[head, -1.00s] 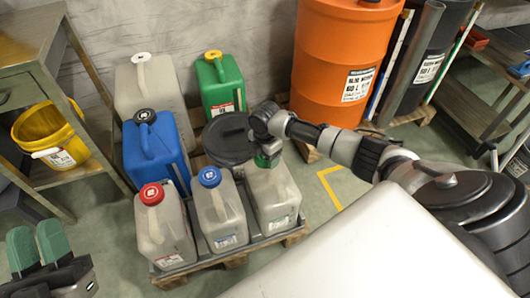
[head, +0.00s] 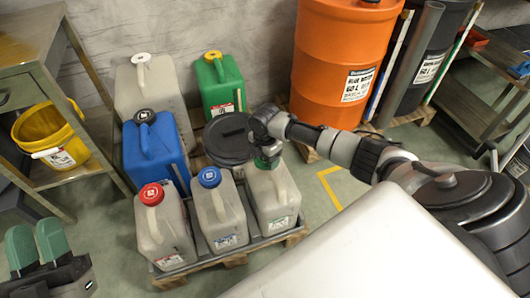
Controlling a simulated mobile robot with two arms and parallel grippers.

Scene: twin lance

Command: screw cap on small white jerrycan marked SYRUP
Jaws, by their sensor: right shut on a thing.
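A small white jerrycan (head: 273,196) with a green-edged label stands at the front right of the pallet. The writing on its label is too small to read. My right gripper (head: 267,153) is over its neck, shut on a green cap (head: 264,163). The cap is at the mouth, but the gripper hides whether it is fully seated. My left gripper (head: 37,247), with green finger pads, is open and empty at the lower left, far from the jerrycan.
White jerrycans with red (head: 151,194) and blue (head: 209,177) caps stand left of it. A blue jerrycan (head: 155,155), large white one (head: 147,87), green one (head: 221,88) and dark round container (head: 226,138) stand behind. An orange drum (head: 333,60) is at the back.

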